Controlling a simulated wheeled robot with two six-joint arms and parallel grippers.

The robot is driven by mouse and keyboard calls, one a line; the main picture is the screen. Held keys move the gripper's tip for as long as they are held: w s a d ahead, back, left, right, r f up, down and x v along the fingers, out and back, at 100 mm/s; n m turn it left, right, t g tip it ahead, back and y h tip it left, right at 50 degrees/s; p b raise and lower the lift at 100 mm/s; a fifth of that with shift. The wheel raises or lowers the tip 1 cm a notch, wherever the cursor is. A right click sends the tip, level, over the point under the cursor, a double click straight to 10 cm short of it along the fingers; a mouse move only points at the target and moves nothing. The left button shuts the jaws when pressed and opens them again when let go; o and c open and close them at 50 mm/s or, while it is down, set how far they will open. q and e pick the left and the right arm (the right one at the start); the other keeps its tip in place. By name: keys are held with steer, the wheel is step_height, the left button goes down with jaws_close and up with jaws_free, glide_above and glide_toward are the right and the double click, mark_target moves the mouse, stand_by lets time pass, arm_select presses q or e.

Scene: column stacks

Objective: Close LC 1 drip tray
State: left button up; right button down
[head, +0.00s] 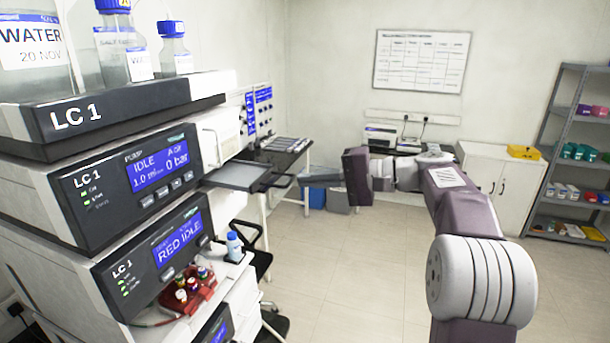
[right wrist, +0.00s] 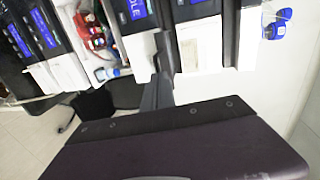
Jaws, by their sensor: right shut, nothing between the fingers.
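A flat dark grey tray (head: 238,175) sticks out to the right from the instrument stacks on the left in the head view, level with the LC 1 pump module. I take it for the drip tray; no label on it can be read. My right gripper (head: 282,181) is shut and empty, its dark fingers pointing left at the tray's right end. I cannot tell whether they touch it. In the right wrist view the shut fingers (right wrist: 158,88) point up toward the stacks' fronts. My left gripper is not in view.
The LC 1 stack (head: 125,190) fills the left, with bottles (head: 175,48) on top and a red vial rack (head: 188,295) below. A small blue-capped bottle (head: 235,246) stands under the tray. A black chair (head: 262,262) is close by. The floor (head: 350,270) in the middle is clear.

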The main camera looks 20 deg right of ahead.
mark_target(249, 176)
steer(key=shift+w+a+f, duration=0.2)
steer(key=shift+w+a, duration=0.45)
steer(key=shift+a, duration=0.15)
steer(key=r+x, duration=0.1)
steer(key=x, duration=0.3)
steer(key=r+p+x, duration=0.1)
steer(key=x, duration=0.3)
steer(key=r+p+x, duration=0.1)
steer(key=x, duration=0.4)
steer(key=shift+w+a+f, duration=0.1)
steer(key=shift+w+a, duration=0.1)
steer(key=shift+w, duration=0.25)
steer(key=shift+s+d, duration=0.1)
steer(key=shift+s, duration=0.05)
